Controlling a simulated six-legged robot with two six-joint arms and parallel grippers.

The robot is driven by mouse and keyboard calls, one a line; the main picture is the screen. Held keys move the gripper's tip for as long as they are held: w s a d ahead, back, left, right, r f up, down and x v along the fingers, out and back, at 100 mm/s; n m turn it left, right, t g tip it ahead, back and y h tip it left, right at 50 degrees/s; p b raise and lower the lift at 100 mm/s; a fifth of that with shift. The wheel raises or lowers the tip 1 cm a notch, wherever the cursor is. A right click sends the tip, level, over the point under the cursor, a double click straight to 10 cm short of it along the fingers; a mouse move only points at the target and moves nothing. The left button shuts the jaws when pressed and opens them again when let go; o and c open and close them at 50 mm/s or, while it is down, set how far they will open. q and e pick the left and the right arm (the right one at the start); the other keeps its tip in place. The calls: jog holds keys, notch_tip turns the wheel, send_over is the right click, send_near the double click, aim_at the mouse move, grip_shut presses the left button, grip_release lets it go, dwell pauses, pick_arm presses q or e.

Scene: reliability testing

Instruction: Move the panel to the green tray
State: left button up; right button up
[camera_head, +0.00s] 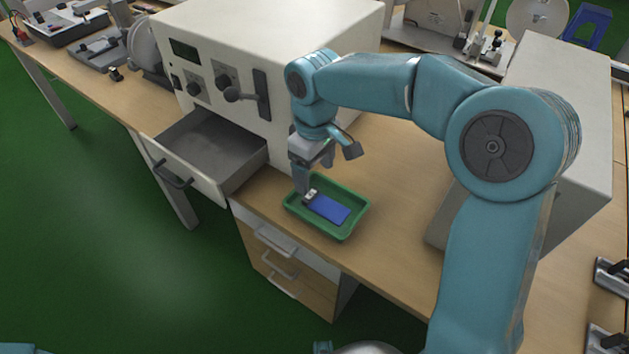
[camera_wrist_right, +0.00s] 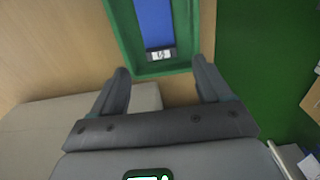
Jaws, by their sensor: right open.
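The blue panel (camera_head: 328,209) lies flat inside the green tray (camera_head: 345,236) on the wooden bench. It has a small grey-and-black end piece at its left end. In the right wrist view the panel (camera_wrist_right: 156,22) and the tray (camera_wrist_right: 126,38) are partly cut off by the top edge. My right gripper (camera_head: 326,172) is over the far left end of the tray, with its fingers spread and nothing between them. In the wrist view its open fingertips (camera_wrist_right: 161,68) stand on either side of the panel's end piece, apart from it. My left gripper is not in view.
A large white test machine (camera_head: 262,60) stands behind the tray, with its grey drawer (camera_head: 205,150) pulled open at left. A grey box (camera_head: 565,95) stands at right. The bench edge runs close to the tray's front, above drawers (camera_head: 290,265).

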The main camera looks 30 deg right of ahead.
notch_tip(320, 180, up, 5)
jog(key=shift+r+p, duration=0.1)
jog(key=shift+p, duration=0.3)
dwell(0.4)
